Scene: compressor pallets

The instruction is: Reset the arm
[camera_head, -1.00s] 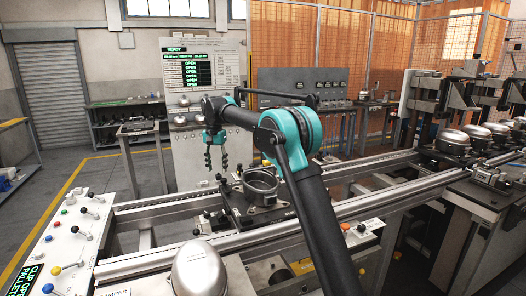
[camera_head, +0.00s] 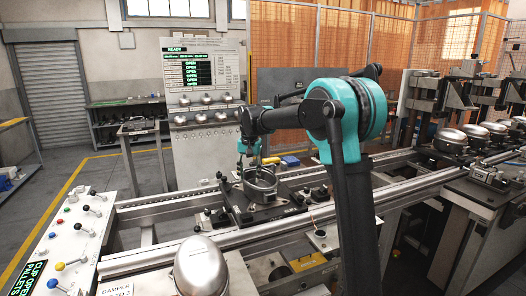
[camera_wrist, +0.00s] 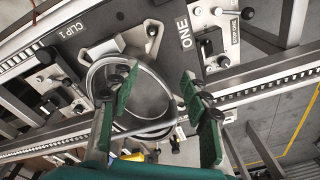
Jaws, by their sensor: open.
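My gripper (camera_head: 249,147) hangs from my black and teal arm above the pallet on the conveyor. Its fingers are apart and it holds nothing that I can see. In the wrist view my gripper (camera_wrist: 165,100) shows two green fingers spread over a round, open metal housing (camera_wrist: 138,78). That housing also shows in the head view (camera_head: 261,186), seated on a dark pallet plate (camera_wrist: 110,20) marked "CLIP 1" and "ONE". One finger overlaps the housing in the wrist view; I cannot tell whether they touch.
A domed metal shell (camera_head: 201,266) stands at the front. A control panel (camera_head: 70,235) with coloured knobs is at the left. A status board (camera_head: 203,90) stands behind. More domed shells (camera_head: 451,140) and fixtures line the right.

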